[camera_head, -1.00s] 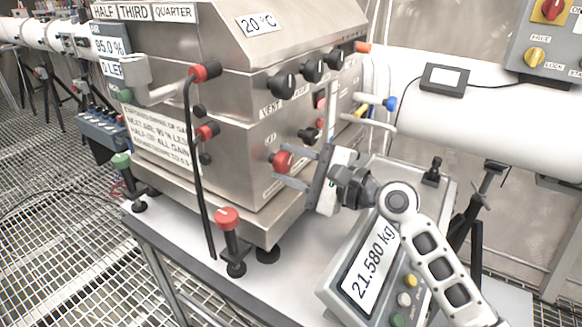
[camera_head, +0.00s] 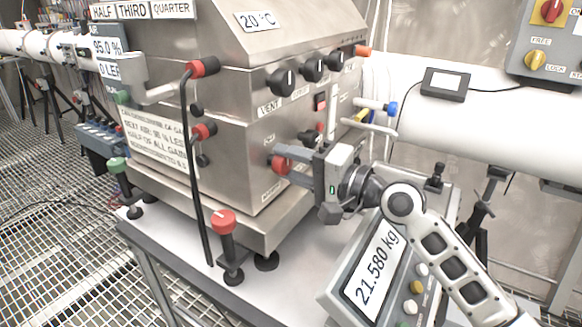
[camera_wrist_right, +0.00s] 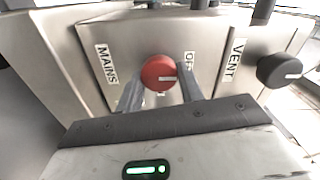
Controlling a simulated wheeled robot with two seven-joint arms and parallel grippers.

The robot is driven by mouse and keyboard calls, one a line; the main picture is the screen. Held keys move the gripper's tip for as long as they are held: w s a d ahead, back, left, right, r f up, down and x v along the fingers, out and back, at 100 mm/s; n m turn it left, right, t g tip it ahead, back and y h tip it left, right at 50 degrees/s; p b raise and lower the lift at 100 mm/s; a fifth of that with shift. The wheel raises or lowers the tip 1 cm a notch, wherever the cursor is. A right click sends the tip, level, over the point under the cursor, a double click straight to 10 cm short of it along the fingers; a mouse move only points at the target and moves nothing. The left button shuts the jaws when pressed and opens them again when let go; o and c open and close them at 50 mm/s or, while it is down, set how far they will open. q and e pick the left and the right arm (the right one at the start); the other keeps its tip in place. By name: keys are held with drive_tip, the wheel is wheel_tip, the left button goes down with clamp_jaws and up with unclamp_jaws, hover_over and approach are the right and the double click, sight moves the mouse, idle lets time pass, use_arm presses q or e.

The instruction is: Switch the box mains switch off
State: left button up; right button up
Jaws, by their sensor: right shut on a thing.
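The steel box (camera_head: 225,120) stands on a white table. Its mains switch is a round red knob with a white pointer mark; it shows at the lower right of the box front (camera_head: 280,165) and in the right wrist view (camera_wrist_right: 159,73). In that view a MAINS label (camera_wrist_right: 106,64) is left of the knob, and an OFF label (camera_wrist_right: 188,62), partly hidden by a finger, is right of it. My right gripper (camera_wrist_right: 158,88) is shut on the red knob, one finger on each side; in the head view its fingers (camera_head: 290,162) reach the knob. My left gripper is not in view.
Black knobs (camera_head: 282,80) with a VENT label sit above the switch. A scale display reading 21.580 kg (camera_head: 376,262) stands below my right arm.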

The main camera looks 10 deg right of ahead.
idle(0.6)
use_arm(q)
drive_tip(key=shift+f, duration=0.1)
use_arm(e)
drive_tip(key=o, duration=1)
drive_tip(key=b+v, duration=0.4)
drive_tip(key=v, duration=1.1)
drive_tip(key=shift+f, duration=0.15)
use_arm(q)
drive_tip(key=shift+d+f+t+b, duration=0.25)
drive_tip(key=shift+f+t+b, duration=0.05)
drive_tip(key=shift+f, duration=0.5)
use_arm(e)
drive_tip(key=shift+s+d+r, duration=0.2)
drive_tip(key=shift+s+d, duration=0.1)
drive_tip(key=shift+s, duration=0.1)
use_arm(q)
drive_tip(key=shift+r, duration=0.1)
use_arm(e)
drive_tip(key=shift+r, duration=0.1)
